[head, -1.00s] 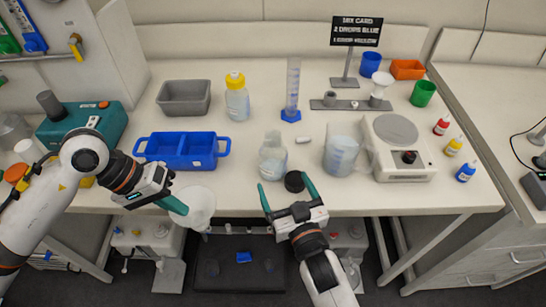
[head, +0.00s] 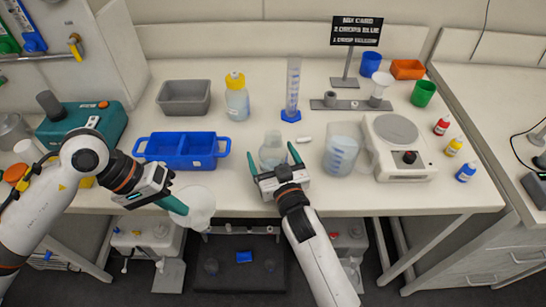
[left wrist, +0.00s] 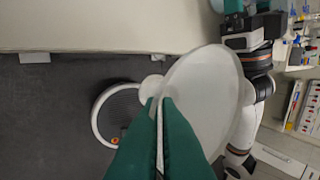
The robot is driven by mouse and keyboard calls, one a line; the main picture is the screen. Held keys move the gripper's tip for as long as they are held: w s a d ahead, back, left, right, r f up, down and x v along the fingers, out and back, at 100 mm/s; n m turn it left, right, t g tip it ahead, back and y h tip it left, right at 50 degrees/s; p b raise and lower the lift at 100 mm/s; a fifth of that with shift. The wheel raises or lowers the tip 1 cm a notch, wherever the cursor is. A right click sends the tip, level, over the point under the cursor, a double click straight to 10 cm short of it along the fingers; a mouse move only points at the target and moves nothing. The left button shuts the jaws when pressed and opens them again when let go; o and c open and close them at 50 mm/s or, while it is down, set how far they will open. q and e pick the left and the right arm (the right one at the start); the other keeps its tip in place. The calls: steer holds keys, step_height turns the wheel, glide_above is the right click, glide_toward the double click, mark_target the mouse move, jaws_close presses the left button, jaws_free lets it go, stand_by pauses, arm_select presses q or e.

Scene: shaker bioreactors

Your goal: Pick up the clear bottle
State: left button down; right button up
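The clear bottle (head: 272,148) stands upright near the front edge of the table, cloudy and unlabelled as far as I can see. My right gripper (head: 272,155) is open, with one green finger on each side of the bottle; I cannot tell whether they touch it. The bottle's lower part is hidden behind this gripper. My left gripper (head: 183,208) is shut on a white translucent round vessel (head: 202,205), held out past the table's front edge. In the left wrist view, the green fingers (left wrist: 160,103) pinch the rim of this vessel (left wrist: 205,95).
A blue two-part tray (head: 182,150) stands left of the bottle. A beaker (head: 341,155) stands close on its right, beside a white scale-like device (head: 398,150). A blue-based cylinder (head: 292,90) and a yellow-capped bottle (head: 237,100) stand behind. A small white piece (head: 305,139) lies nearby.

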steer(key=c, duration=1.3)
steer(key=shift+o, duration=0.2)
steer(key=shift+r, duration=0.1)
step_height(320, 180, up, 10)
steer(key=shift+f, duration=0.1)
